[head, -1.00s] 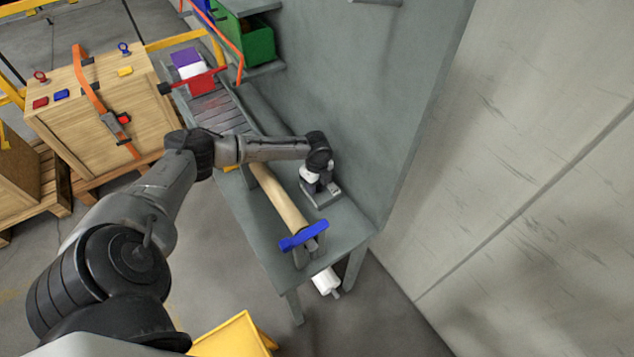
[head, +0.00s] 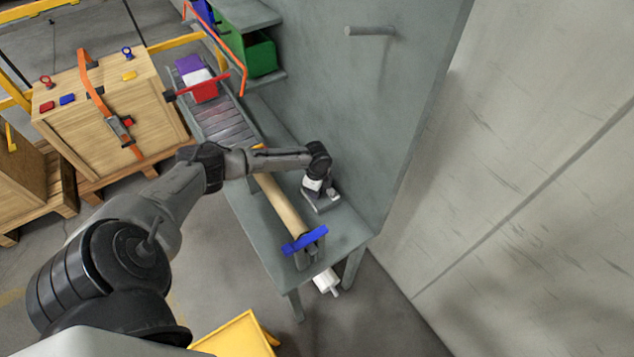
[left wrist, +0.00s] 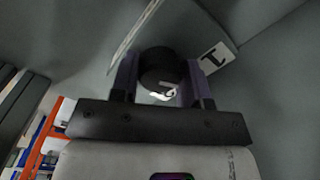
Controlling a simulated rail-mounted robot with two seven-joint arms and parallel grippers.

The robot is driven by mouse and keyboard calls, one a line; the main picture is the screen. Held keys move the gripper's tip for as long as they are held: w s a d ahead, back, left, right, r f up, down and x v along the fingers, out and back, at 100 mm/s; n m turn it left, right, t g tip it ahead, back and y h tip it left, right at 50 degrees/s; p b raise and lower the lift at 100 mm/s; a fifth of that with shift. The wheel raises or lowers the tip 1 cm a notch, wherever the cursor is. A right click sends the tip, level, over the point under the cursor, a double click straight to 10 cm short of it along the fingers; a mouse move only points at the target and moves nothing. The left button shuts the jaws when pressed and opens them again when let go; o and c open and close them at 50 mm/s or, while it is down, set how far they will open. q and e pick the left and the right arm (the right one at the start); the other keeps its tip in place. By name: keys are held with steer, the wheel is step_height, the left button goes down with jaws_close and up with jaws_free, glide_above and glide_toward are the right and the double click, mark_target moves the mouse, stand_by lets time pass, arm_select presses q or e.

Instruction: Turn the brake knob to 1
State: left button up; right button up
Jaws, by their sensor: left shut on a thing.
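The brake knob (left wrist: 162,70) is dark and round, with a white mark on its near side, in the left wrist view. A white label with a 1 (left wrist: 216,57) lies to the right of the knob, and another pale label (left wrist: 135,38) is at upper left, its marking unreadable. My left gripper (left wrist: 158,82) is shut on the knob, one finger on each side. In the head view, my left gripper (head: 315,188) reaches down to the grey knob base (head: 323,203) on the bench; the knob is hidden there. My right gripper is not in view.
The grey bench (head: 350,225) runs along a grey back panel (head: 370,110). A tan roller (head: 278,203) with a blue clamp (head: 305,240) lies beside the base. A roller track (head: 225,125) carries a red, white and purple box (head: 197,78). A wooden crate (head: 105,105) stands left.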

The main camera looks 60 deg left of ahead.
arm_select(q)
steer(key=n+p, duration=0.3)
steer(key=shift+r, duration=0.15)
steer(key=shift+n+p, duration=0.35)
steer(key=shift+n, duration=0.25)
steer(key=o, duration=0.9)
steer(key=shift+o, duration=0.2)
step_height(320, 180, up, 14)
steer(key=p, duration=0.2)
steer(key=shift+f, duration=0.25)
